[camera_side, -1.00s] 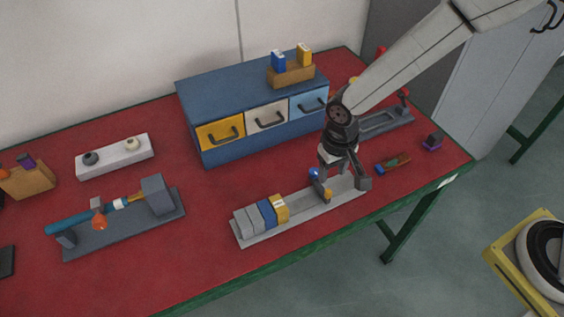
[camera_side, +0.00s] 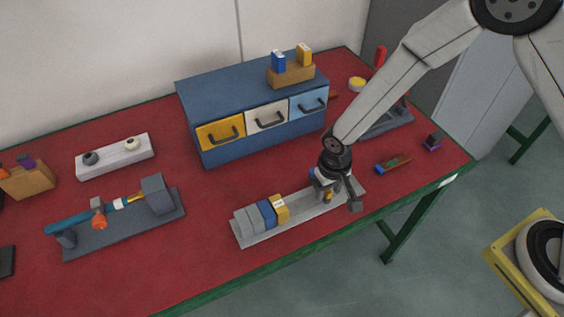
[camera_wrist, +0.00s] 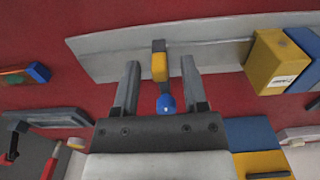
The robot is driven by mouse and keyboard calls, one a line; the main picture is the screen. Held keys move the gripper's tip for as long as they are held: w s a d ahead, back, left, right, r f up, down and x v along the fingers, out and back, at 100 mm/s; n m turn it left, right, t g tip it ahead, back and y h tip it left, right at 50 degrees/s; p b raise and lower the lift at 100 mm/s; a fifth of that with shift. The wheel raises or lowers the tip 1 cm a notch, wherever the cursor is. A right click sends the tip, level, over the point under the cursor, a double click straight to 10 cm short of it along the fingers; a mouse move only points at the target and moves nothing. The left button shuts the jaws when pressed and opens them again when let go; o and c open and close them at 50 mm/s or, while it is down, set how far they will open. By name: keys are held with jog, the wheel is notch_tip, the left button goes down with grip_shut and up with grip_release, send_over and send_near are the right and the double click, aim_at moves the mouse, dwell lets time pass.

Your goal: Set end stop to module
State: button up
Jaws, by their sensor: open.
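The end stop (camera_side: 328,197), a small yellow piece with grey on it, stands on the pale rail (camera_side: 300,213) to the right of the modules. In the wrist view the end stop (camera_wrist: 160,66) appears between the two fingers of my gripper (camera_wrist: 160,64), with a visible gap on each side. A blue knob (camera_wrist: 166,104) shows nearer the palm. My gripper (camera_side: 338,198) is open over the right part of the rail and partly hides the end stop. The yellow module (camera_side: 280,209) ends a row of blue and grey modules at the rail's left. Bare rail separates it from the end stop.
A blue drawer cabinet (camera_side: 222,152) stands behind the rail. A small brown-and-blue part (camera_side: 392,164) and a purple block (camera_side: 433,142) lie to the right. A grey fixture (camera_side: 122,225) stands at left. The green table edge (camera_side: 300,252) runs along the front.

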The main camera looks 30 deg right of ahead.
grip_shut()
dwell(1.5)
